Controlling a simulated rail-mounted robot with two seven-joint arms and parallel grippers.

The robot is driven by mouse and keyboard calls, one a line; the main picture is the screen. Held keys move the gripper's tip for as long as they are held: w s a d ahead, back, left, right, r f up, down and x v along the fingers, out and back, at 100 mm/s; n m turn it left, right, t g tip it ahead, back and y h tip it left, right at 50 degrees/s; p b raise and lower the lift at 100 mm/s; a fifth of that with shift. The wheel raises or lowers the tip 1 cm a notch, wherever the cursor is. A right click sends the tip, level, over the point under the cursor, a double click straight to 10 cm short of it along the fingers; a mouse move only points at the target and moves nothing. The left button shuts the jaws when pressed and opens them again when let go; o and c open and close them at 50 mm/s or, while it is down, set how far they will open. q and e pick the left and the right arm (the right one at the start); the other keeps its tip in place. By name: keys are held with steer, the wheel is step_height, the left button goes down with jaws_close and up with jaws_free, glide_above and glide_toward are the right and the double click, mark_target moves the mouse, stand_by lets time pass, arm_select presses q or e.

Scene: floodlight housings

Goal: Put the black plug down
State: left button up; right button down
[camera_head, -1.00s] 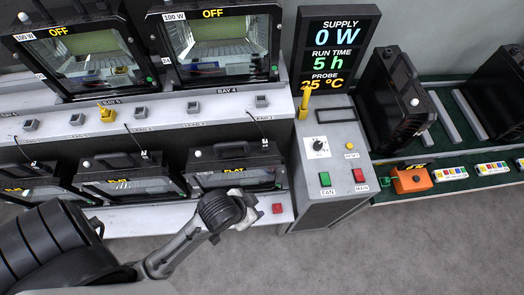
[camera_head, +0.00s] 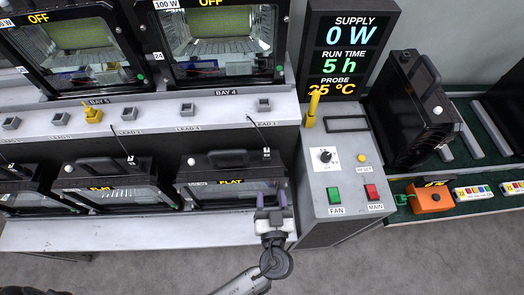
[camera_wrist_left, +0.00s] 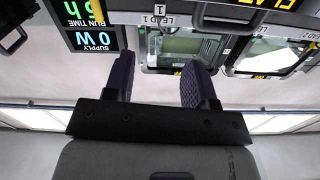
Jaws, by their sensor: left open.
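My left gripper (camera_head: 272,198) is in front of the right end of the lower shelf, beside the lower right floodlight housing (camera_head: 230,180). In the left wrist view its two purple-padded fingers (camera_wrist_left: 159,80) stand apart with nothing between them. A yellow plug (camera_head: 93,115) sits on the upper shelf. My right gripper is not in view.
The grey control box (camera_head: 325,215) with green and red buttons stands just right of my gripper. Upper housings (camera_head: 215,45) stand on the white upper shelf (camera_head: 215,115). The lower shelf (camera_head: 130,232) has a bare front strip. An orange box (camera_head: 430,197) lies farther right.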

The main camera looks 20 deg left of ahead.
arm_select(q)
steer(key=n+p, duration=0.1)
glide_toward(267, 153)
steer(key=x, duration=0.4)
steer(key=shift+w+a+f, duration=0.15)
steer(key=shift+w+f, duration=0.15)
steer(key=shift+w, duration=0.05)
steer(key=p+x, duration=0.1)
steer(key=x, duration=0.3)
steer(key=shift+w+a+r, duration=0.15)
steer(key=shift+a+r, duration=0.05)
steer(key=shift+w+a+f, duration=0.1)
steer(key=shift+w+a, duration=0.1)
steer(key=shift+w, duration=0.2)
steer(key=c, duration=0.9)
jaws_close()
